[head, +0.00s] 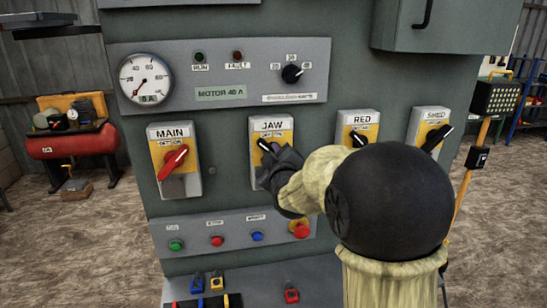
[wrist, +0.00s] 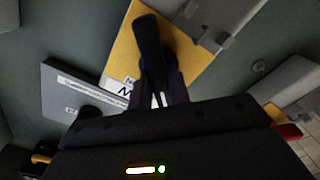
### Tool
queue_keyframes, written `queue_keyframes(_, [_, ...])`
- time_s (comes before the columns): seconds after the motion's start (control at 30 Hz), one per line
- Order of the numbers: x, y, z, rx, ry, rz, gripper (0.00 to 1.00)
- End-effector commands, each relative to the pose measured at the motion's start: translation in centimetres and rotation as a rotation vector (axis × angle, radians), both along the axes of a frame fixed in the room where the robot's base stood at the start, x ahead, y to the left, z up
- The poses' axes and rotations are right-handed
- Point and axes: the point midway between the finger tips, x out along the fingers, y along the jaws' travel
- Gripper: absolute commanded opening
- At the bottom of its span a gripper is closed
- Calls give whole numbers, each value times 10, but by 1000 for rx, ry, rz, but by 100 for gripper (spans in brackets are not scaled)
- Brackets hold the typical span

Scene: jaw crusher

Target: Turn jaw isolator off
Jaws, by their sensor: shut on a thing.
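The jaw isolator (head: 283,138) is a grey box with a yellow plate labelled JAW and a black rotary handle (head: 265,146). The handle points up and to the left in the head view. My gripper (head: 274,157) is at the handle, and my arm hides the lower right of the box. In the wrist view the gripper (wrist: 165,95) is shut on the black handle (wrist: 148,45), in front of the yellow plate (wrist: 185,50). The fingertips are dark and partly hidden in both views.
The MAIN isolator (head: 174,162) with a red handle is to the left. The RED isolator (head: 357,130) and another isolator (head: 430,130) are to the right. A gauge panel (head: 220,75) sits above, and a button panel (head: 205,232) below.

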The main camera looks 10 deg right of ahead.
Motion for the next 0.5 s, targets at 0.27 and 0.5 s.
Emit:
queue_keyframes(0.27, [0, -1, -4, -4, 9, -2, 0])
queue_keyframes(0.5, [0, -1, -2, -3, 6, -1, 40])
